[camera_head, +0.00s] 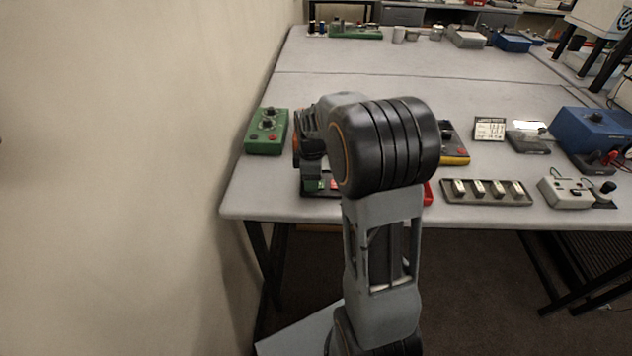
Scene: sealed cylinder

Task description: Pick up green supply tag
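My gripper (312,172) points down at the front left of the grey table (300,212), partly hidden behind my own arm. A small green piece (314,185), likely the green supply tag, shows right at the fingertips, over or in a dark tray (322,195). I cannot tell whether the fingers are around it or just above it. A small red piece (336,184) sits just to the right of it in the same tray. My arm hides the rest of the tray.
A green box with knobs (266,131) stands left of my gripper. Right of my arm are a yellow-edged device (454,143), a tray of several pale-topped pieces (486,191), a grey box (566,192) and a blue box (592,135). The wall is close on the left. The table's middle is clear.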

